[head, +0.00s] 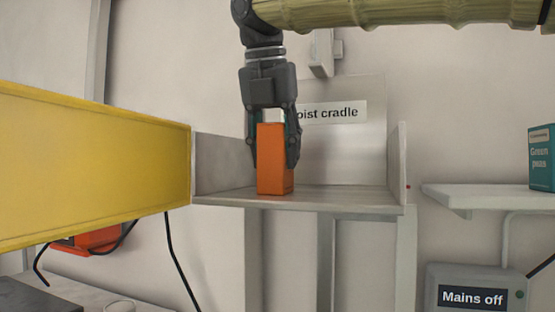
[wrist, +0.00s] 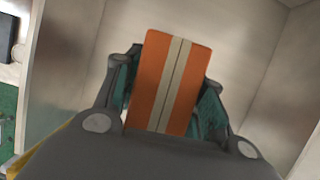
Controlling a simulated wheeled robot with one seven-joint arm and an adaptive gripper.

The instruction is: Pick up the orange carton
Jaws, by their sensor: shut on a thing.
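The orange carton (head: 274,160) is upright at the hoist cradle, a grey metal tray (head: 340,197) with side walls and a back plate. My gripper (head: 276,145) comes down from above and is shut on the carton, one finger on each side. In the wrist view the carton (wrist: 170,82) shows its orange top with a pale stripe between the gripper's fingers (wrist: 168,95). The carton's base is at or very close to the tray floor; I cannot tell whether it touches.
A yellow box-shaped housing (head: 95,165) stands close on the left of the cradle. The cradle's right side is clear.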

